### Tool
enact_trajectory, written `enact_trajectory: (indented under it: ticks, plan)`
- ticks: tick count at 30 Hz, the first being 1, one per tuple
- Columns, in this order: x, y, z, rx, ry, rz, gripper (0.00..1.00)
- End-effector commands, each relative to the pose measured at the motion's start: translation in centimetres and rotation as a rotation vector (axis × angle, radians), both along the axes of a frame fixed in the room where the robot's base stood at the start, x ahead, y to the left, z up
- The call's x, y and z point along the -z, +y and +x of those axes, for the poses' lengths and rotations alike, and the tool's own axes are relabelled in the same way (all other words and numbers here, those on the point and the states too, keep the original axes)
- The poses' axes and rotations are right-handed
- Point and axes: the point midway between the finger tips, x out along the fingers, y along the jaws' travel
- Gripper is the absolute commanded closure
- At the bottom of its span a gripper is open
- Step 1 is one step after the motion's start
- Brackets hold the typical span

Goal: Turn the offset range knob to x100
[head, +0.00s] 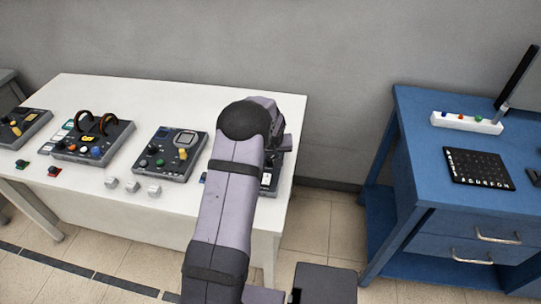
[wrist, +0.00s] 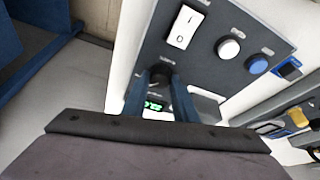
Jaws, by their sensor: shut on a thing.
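A grey control panel (wrist: 215,62) fills the upper middle of the wrist view. A dark knob (wrist: 160,73) on it sits between the blue fingers of my gripper (wrist: 161,82), which is shut on it. Which way the knob points and any range markings around it cannot be read. A small green-lit display (wrist: 153,106) shows partly between the fingers. In the head view my arm covers most of this panel; only its right edge (head: 268,181) shows, and my gripper is hidden.
The panel also bears a white rocker switch (wrist: 184,27), a white button (wrist: 229,48) and a blue button (wrist: 257,64). Other panels (head: 168,153) stand left on the white table (head: 90,90). A blue bench (head: 420,135) stands right, across a floor gap.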

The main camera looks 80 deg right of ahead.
Motion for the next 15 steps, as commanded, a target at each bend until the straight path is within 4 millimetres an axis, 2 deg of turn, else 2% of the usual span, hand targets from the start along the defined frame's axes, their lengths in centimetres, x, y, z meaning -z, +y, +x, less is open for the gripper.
enact_trajectory:
  ticks: [11, 12, 14, 15]
  plan:
    - [-0.03, -0.05, 0.02, 0.022, -0.001, -0.003, 0.97]
    - [-0.03, -0.05, 0.02, 0.022, -0.001, -0.003, 0.72]
    - [-0.03, -0.05, 0.02, 0.022, -0.001, -0.003, 0.58]
    - [-0.03, -0.05, 0.02, 0.022, -0.001, -0.003, 0.56]
